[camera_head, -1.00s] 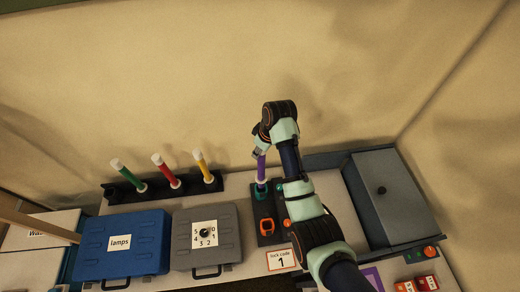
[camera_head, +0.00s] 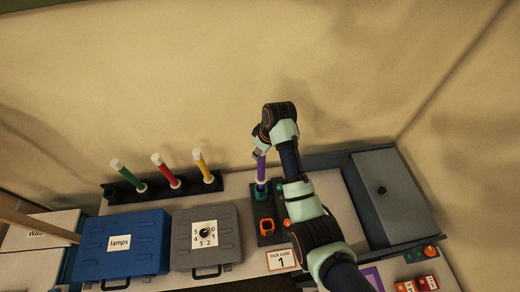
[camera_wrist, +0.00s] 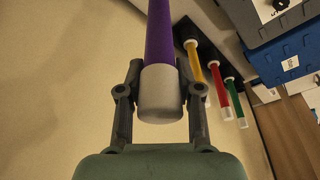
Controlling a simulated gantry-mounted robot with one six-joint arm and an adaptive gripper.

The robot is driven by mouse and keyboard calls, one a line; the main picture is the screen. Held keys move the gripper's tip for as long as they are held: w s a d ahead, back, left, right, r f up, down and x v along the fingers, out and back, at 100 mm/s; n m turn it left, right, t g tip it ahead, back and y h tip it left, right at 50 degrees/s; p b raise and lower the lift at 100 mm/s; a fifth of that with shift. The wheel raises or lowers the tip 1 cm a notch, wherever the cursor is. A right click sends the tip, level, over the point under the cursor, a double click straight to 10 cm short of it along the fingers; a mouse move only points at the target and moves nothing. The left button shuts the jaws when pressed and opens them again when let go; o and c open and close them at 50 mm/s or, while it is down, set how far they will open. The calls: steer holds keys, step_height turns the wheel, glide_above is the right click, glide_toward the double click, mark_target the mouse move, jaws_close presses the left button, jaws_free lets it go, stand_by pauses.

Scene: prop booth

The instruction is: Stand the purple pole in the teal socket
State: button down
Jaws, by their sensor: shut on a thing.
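The purple pole (camera_head: 261,170) stands about upright in the head view, its lower end at the teal socket (camera_head: 261,192). From this view it looks to be in the socket's ring, but I cannot tell how deep. My gripper (camera_head: 259,150) is shut on the pole's upper end. In the wrist view the purple pole (camera_wrist: 159,35) runs away from me, and its white end cap (camera_wrist: 160,95) lies between the two fingers of my gripper (camera_wrist: 160,90). The pole's far end is out of the wrist view.
An orange socket (camera_head: 267,226) sits in front of the teal one on the dark base. Green (camera_head: 130,176), red (camera_head: 167,172) and yellow (camera_head: 203,168) poles stand in a black rack at left. A blue case (camera_head: 123,235), a grey case (camera_head: 207,245) and a grey cabinet (camera_head: 385,195) flank the spot.

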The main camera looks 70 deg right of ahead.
mark_target(260, 163)
stand_by(0.3)
steer(key=shift+f+b, duration=2.25)
steer(key=shift+f, duration=1.9)
steer(key=c, duration=0.7)
jaws_free()
steer(key=v, duration=1.2)
steer(key=shift+w, duration=0.1)
